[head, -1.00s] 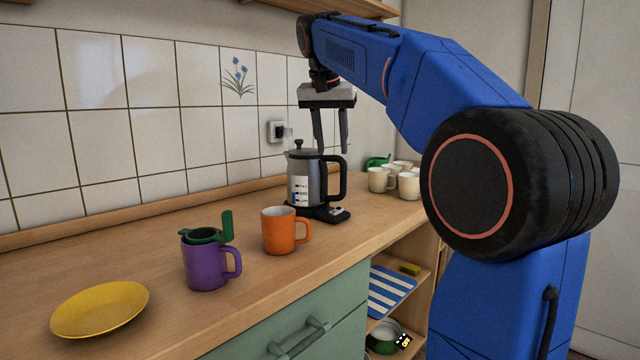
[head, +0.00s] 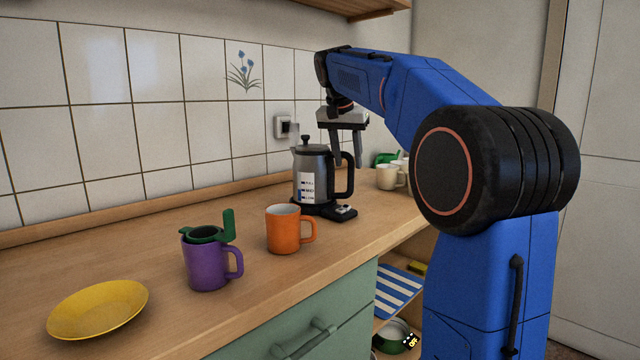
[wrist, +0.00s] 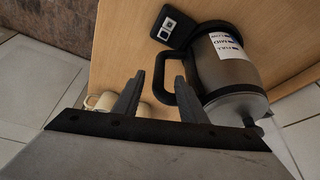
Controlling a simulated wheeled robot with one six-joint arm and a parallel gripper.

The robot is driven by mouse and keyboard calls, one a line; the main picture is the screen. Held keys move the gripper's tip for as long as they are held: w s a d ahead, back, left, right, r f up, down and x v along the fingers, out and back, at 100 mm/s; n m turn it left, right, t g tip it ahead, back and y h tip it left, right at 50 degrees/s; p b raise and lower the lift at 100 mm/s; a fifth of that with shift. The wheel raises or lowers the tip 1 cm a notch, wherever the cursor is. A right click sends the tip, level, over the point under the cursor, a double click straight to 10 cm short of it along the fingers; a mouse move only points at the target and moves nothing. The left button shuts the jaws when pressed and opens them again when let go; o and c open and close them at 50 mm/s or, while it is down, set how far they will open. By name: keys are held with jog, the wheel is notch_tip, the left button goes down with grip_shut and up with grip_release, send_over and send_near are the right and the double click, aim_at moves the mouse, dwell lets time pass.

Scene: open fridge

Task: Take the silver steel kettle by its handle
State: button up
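One fingertip seems to overlap the handle's edge in that view. I cannot tell whether they touch.
An orange mug (head: 284,231), a purple mug (head: 205,264) with a green strainer (head: 205,234), and a yellow plate (head: 97,309) stand on the counter (head: 150,238) to the left. Cream mugs (head: 388,177) stand behind my arm. The tiled wall (head: 150,110) is close behind the kettle.

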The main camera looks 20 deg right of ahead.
aim_at(350, 169)
jog(key=shift+x, duration=3.6)
jog(key=shift+s, duration=0.1)
jog(key=shift+c, duration=0.7)
grip_shut()
jog(key=shift+r, duration=0.1)
